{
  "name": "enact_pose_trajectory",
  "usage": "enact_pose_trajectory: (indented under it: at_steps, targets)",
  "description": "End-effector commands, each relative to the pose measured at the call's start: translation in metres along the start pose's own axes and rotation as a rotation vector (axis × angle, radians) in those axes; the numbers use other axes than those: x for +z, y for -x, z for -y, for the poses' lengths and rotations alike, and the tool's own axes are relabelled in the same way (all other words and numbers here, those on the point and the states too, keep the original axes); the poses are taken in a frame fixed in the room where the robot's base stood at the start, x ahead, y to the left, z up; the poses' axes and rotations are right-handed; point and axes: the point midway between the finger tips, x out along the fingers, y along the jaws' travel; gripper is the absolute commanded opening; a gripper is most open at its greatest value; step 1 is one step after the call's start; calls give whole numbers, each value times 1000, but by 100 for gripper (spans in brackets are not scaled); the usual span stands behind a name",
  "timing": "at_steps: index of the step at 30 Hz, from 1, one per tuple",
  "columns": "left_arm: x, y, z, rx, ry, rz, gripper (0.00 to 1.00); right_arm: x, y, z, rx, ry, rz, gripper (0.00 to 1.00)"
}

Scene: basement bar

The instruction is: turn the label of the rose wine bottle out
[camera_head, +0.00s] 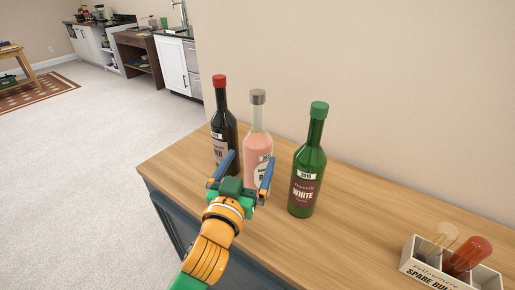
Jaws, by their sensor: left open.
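The rose wine bottle (257,137), pink with a grey cap, stands upright on the wooden counter (340,235) between a dark red wine bottle (222,129) and a green white wine bottle (307,168). Its pale label (261,178) shows on the lower right of its visible side, partly covered by a finger. My left gripper (247,166) is open in front of the rose bottle's lower part, one finger to each side in the picture. I cannot tell whether the fingers reach around the bottle or touch it. The gripper hides the bottle's base. My right gripper is out of view.
The red wine bottle stands close to the left finger. The green bottle stands a little right of the right finger. A white box (437,274) marked "SPARE BU..." holds bulbs at the lower right. A wall runs behind the counter; bare counter lies between green bottle and box.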

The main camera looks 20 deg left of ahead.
Motion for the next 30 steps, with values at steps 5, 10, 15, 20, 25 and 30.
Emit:
enact_pose_trajectory:
  at_steps: [5, 10, 15, 20, 25, 30]
  targets:
    - [-2, -30, 0, -2, 2, 1, 100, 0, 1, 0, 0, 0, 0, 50]
    - [-1, -55, 0, -1, 3, 0, 100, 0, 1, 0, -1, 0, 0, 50]
    - [-1, -70, 0, -1, 1, -1, 100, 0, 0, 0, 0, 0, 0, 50]
    - [0, -73, 0, -1, 1, 0, 100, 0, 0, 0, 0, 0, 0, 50]
    - [0, -73, 0, -1, 1, 0, 100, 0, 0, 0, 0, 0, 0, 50]
    - [0, -73, 0, -1, 1, 0, 54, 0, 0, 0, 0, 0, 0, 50]
